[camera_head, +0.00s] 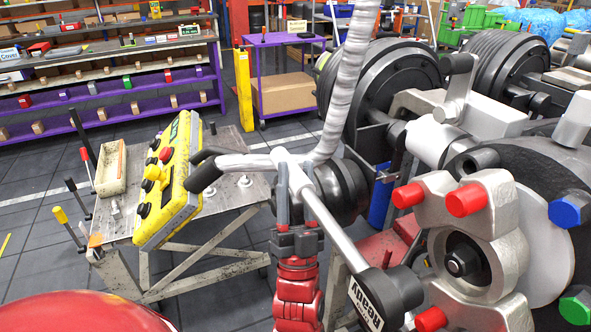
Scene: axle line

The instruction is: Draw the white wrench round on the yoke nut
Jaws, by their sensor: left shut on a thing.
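The white wrench (338,232) is a pale straight bar that slants down to the right from my left gripper. Its lower end has a thick black head (390,297) with a white "Ready" label. My left gripper (296,190), on a red wrist coming up from below, is shut on the upper part of the bar. The black head is in front of the lower left of the silver yoke (495,215). Red-capped nuts (467,199) show on the yoke. I cannot tell whether the head is seated on a nut. My right gripper is out of view.
A yellow control box (168,180) stands tilted left of my gripper, by a worn metal table (228,195). A pale wrapped hose (350,80) hangs close behind the wrench. Large black drums (390,85) fill the back right. Grey floor (45,235) is open at left.

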